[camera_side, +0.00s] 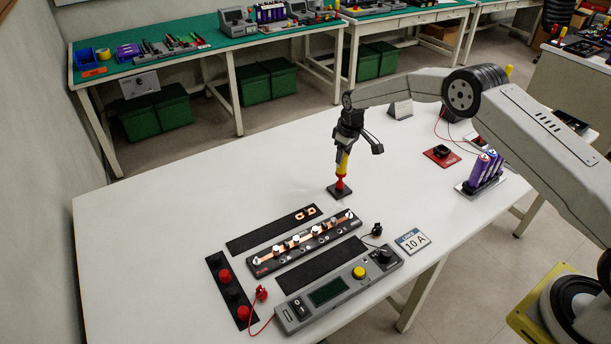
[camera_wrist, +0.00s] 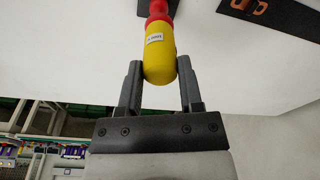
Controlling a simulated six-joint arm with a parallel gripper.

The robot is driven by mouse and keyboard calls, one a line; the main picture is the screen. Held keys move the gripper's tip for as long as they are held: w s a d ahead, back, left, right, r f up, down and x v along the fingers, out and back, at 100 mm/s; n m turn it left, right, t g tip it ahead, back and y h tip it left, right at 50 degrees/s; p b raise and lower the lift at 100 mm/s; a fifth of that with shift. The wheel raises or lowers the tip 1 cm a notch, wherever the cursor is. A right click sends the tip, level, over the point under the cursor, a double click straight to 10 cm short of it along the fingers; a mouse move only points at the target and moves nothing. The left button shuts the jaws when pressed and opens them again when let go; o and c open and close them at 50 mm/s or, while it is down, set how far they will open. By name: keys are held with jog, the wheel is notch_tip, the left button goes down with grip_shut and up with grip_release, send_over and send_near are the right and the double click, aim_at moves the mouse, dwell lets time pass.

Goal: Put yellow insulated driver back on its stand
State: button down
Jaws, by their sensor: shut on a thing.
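The yellow insulated driver (camera_side: 342,162) has a yellow handle and a red lower part. In the side view it is upright, and its red lower part is at a small black stand (camera_side: 340,191) on the white table. I cannot tell whether it is fully seated. My gripper (camera_side: 345,150) is above the stand with its fingers on the yellow handle. In the wrist view my gripper (camera_wrist: 161,88) has a finger on each side of the driver's yellow handle (camera_wrist: 160,55), which bears a small white label. The stand shows only partly at the top edge there.
A busbar board (camera_side: 300,243) with several posts lies in front, between dark mats. A grey meter box (camera_side: 338,290) with a yellow knob is nearer. A black strip with red caps (camera_side: 243,312) is left. Purple cells (camera_side: 485,168) stand right. The table's left part is clear.

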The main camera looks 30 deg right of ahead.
jog(key=shift+f, duration=0.25)
dwell(0.3)
jog(key=shift+c, duration=0.8)
grip_release()
jog(key=shift+r, duration=0.1)
jog(key=shift+r, duration=2.9)
